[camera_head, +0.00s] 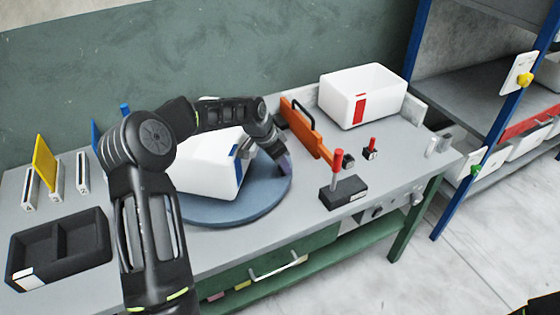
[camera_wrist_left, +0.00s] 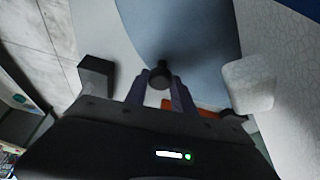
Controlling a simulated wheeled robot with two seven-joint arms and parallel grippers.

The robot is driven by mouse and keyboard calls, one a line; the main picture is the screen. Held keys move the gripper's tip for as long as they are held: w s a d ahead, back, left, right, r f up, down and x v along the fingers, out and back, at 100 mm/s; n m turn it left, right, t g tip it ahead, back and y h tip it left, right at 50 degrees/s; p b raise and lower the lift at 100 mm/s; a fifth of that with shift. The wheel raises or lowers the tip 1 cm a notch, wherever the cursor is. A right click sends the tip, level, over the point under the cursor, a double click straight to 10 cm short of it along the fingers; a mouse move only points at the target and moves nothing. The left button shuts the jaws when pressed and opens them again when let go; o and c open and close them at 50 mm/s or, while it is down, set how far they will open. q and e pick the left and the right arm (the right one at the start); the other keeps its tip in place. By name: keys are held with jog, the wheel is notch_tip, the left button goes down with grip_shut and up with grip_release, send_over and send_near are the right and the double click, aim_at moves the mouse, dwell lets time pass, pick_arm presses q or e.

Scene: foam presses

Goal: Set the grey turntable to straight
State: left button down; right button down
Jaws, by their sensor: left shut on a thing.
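The grey turntable (camera_head: 228,210) is a round blue-grey disc on the workbench, with a white box (camera_head: 207,172) on it. The box sits turned at an angle to the bench edge, its blue-marked end facing right. My left gripper (camera_head: 284,163) reaches down at the disc's right rim. In the left wrist view, the two fingers are shut on a dark round knob (camera_wrist_left: 160,77) beside the turntable's surface (camera_wrist_left: 195,35). In the head view my arm hides the knob and part of the box. My right gripper is not in view.
An orange fence (camera_head: 305,128) with a black handle, a red-handled black block (camera_head: 343,190) and a white bin (camera_head: 362,97) stand right of the turntable. A black divided tray (camera_head: 60,248) and a yellow plate (camera_head: 44,160) are at the left. A shelf rack stands far right.

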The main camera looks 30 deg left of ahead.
aim_at(251, 211)
pick_arm(q)
jog(key=s, duration=0.1)
jog(key=s+m, duration=0.1)
jog(key=s+m+h, duration=0.1)
jog(key=s, duration=0.1)
jog(key=shift+d, duration=0.3)
jog(key=s+m, duration=0.1)
jog(key=s, duration=0.1)
jog(key=s+m+g, duration=0.1)
jog(key=s+m, duration=0.1)
jog(key=s, duration=0.1)
jog(key=shift+a+h+b, duration=0.15)
jog(key=shift+h+b, duration=0.15)
jog(key=s+m, duration=0.1)
jog(key=s+a+m, duration=0.1)
jog(key=s, duration=0.1)
jog(key=shift+r+g+h, duration=0.1)
jog(key=shift+g+h, duration=0.2)
jog(key=shift+g, duration=0.1)
jog(key=shift+s+a+m+g+p, duration=0.1)
jog(key=shift+s+a+m+g, duration=0.1)
jog(key=shift+s+a+m, duration=0.35)
jog(key=shift+s+a+m+g+p, duration=0.2)
jog(key=shift+s+m, duration=0.4)
jog(key=shift+s, duration=0.4)
jog(key=shift+s+a+m+g+p, duration=0.1)
jog(key=shift+s+a+m+g, duration=0.1)
jog(key=shift+s+a+m, duration=0.35)
jog(key=shift+s+d, duration=0.15)
jog(key=shift+s, duration=0.05)
